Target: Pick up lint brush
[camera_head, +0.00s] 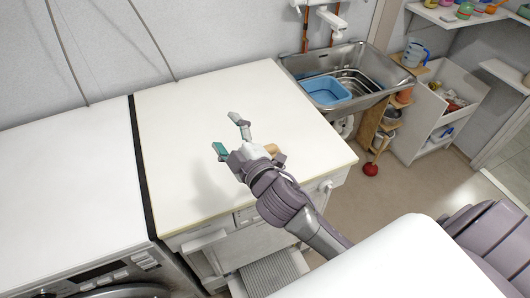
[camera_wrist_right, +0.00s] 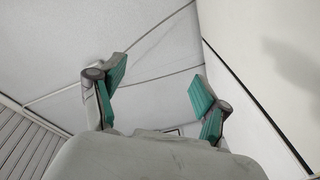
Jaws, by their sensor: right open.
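My right gripper (camera_head: 228,134) is above the white worktop (camera_head: 300,125), its fingers spread apart and empty. In the right wrist view the gripper (camera_wrist_right: 158,84) shows its teal pads wide apart, with only wall and pale surfaces between them. A small tan, rounded piece (camera_head: 271,148) shows just behind the gripper's wrist; it may be part of the lint brush, but most of it is hidden and I cannot tell. No lint brush shows clearly in either view. My left gripper is not in view.
A metal sink (camera_head: 370,62) with a blue basin (camera_head: 326,90) stands beyond the worktop's right end. A red plunger (camera_head: 370,169) is on the floor. An open white cabinet (camera_head: 455,85) stands at the right. The worktop's left part is clear.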

